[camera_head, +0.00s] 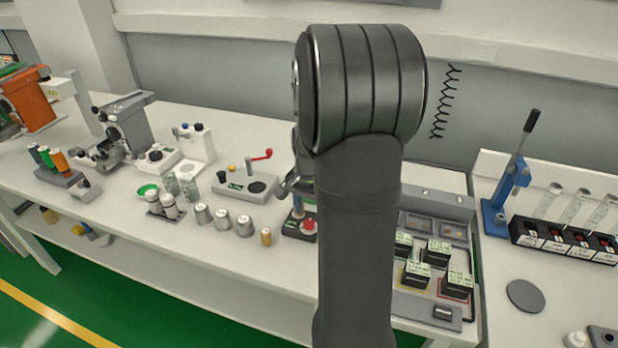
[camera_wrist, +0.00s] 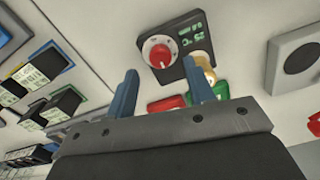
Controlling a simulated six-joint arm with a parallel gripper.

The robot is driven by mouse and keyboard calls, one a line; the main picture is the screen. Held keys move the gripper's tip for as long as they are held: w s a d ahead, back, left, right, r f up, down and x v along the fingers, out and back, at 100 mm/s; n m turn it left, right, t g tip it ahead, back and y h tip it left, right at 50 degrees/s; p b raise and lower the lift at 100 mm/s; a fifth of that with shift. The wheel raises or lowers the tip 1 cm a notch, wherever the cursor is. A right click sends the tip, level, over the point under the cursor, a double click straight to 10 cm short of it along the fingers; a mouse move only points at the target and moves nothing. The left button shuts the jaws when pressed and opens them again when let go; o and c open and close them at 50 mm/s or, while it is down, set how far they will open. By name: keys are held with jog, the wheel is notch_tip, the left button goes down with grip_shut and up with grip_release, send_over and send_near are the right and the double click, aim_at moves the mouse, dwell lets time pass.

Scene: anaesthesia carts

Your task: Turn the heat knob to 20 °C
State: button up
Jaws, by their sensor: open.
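The heat knob (camera_wrist: 159,54) is round with a red face, a pale rim and a white pointer mark. It sits on a black panel (camera_wrist: 176,36) whose green display (camera_wrist: 197,40) appears to read 25 °C, tilted in the wrist view. My gripper (camera_wrist: 160,66) is open, its two blue-grey fingers spread below the knob in the picture. No contact with the knob shows. In the head view my arm hides most of the gripper; a small red round part (camera_head: 309,226) on a dark base beside the arm appears to be the knob.
A brass-coloured cylinder (camera_wrist: 203,62) and red (camera_wrist: 166,103) and green parts stand close to the right finger. Black labelled blocks (camera_head: 437,252) sit in a grey tray right of my arm. Metal cups (camera_head: 222,218) and a red-levered device (camera_head: 247,182) stand left.

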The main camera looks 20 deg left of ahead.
notch_tip(320, 180, up, 14)
dwell(0.3)
jog(key=shift+f, duration=0.1)
notch_tip(320, 180, down, 17)
jog(key=shift+f, duration=0.2)
dwell(0.6)
jog(key=shift+r, duration=0.1)
